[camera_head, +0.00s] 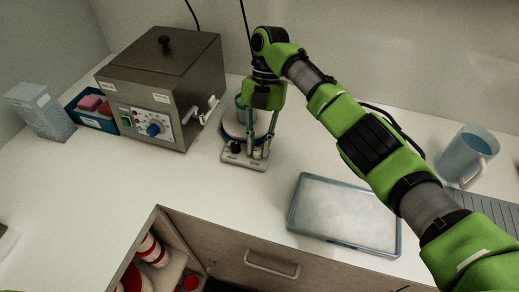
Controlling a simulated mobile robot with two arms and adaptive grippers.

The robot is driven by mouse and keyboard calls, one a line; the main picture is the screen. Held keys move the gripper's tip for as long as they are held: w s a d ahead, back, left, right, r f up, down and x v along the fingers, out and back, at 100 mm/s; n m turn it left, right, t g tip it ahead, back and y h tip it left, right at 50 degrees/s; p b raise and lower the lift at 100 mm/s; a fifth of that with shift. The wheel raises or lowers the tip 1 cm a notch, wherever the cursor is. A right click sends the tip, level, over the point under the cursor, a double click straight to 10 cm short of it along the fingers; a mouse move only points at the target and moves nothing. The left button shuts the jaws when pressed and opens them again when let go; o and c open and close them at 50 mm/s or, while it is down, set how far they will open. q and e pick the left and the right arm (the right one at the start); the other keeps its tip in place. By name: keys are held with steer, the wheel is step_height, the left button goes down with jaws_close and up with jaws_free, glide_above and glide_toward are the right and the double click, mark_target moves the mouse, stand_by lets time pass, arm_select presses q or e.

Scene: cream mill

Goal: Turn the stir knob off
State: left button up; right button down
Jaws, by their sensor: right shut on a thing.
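A hotplate stirrer (240,162) stands on the white counter with a round plate on top and a light front panel. A dark knob (236,148) sits at the left of its front panel. The stir knob (257,153) is at the right of the panel, largely hidden between the fingers. My right gripper (259,150) reaches down from above with its fingertips at this knob and is shut on it. A vessel (240,108) on the plate is partly hidden by the gripper. My left gripper is not in view.
A steel bath with a lid (160,80) and a blue knob stands left of the stirrer. A blue bin (92,112) and a pale box (40,110) are further left. A clear-lidded tray (345,212) and a jug (468,155) are right.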

steer(key=shift+a+n+h, duration=0.1)
steer(key=shift+n+h, duration=0.4)
steer(key=shift+n, duration=0.6)
steer(key=c, duration=1.9)
jaws_free()
steer(key=shift+w+r, duration=0.1)
steer(key=shift+r, duration=0.5)
step_height(320, 180, up, 9)
steer(key=shift+f, duration=0.1)
